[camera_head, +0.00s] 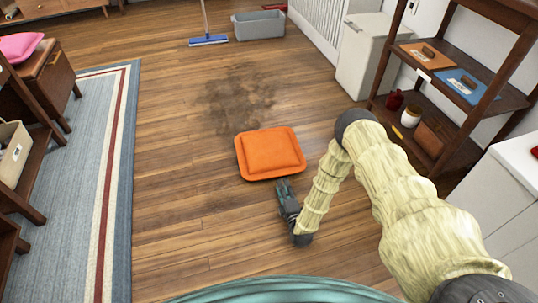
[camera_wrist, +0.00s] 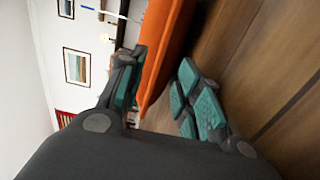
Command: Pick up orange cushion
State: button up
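The orange cushion (camera_head: 271,153) lies flat on the wooden floor in the head view. It is square, with a raised middle and a flat darker rim. My gripper (camera_head: 284,186) is low over the floor at the cushion's near edge, pointing toward it. In the wrist view my gripper (camera_wrist: 163,60) is open, with its teal-padded fingers apart. The cushion's orange edge (camera_wrist: 163,55) shows in the gap between them. I cannot tell whether either finger touches it.
A dark smudge (camera_head: 240,100) marks the floor behind the cushion. A striped rug (camera_head: 90,170) lies left. A brown shelf (camera_head: 455,90) and white cabinet (camera_head: 366,57) stand right. A grey bin (camera_head: 259,25) and blue mop (camera_head: 208,41) are at the back. Floor around the cushion is clear.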

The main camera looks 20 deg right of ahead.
aim_at(279, 175)
jog(key=w+b, duration=0.3)
jog(key=w, duration=0.2)
jog(key=shift+w+f, duration=0.15)
jog(key=shift+w, duration=0.5)
jog(key=shift+c, duration=0.4)
grip_shut()
